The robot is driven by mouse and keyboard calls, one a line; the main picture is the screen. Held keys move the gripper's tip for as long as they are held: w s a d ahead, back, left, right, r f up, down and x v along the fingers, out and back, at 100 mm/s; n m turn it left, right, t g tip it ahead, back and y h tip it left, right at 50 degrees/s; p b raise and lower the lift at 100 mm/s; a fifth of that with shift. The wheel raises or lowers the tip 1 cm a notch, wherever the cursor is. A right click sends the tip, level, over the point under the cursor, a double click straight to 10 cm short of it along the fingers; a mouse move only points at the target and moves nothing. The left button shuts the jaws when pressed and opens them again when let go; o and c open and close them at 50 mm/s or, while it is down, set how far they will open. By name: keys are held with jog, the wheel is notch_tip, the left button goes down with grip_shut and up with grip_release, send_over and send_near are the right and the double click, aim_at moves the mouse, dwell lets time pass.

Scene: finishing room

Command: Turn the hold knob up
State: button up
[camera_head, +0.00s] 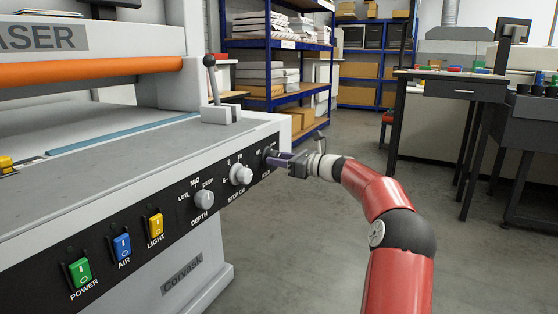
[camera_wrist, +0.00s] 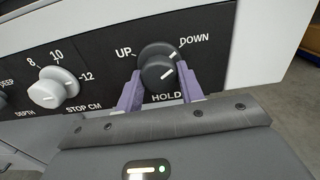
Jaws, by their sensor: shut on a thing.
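The hold knob (camera_wrist: 156,72) is a dark round knob on the black panel, with HOLD printed below it, UP at its upper left and DOWN at its upper right. The white line on its face slants to the upper right, toward DOWN. My gripper (camera_wrist: 160,84) has its two purple fingers on either side of the knob, shut on it. In the head view my gripper (camera_head: 279,159) reaches the right end of the machine's front panel from the right, and the knob is mostly hidden by the fingers.
Left of it on the panel are the stop cm knob (camera_head: 241,174), the depth knob (camera_head: 204,198), and the yellow light (camera_head: 155,225), blue air (camera_head: 122,247) and green power (camera_head: 79,272) switches. A lever (camera_head: 213,85) stands on top. The floor to the right is clear.

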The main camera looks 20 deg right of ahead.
jog(key=n+b, duration=1.1)
jog(key=n, duration=1.2)
jog(key=shift+n, duration=0.3)
dwell(0.4)
jog(key=o, duration=1)
jog(key=shift+r, duration=0.1)
jog(key=shift+d, duration=0.1)
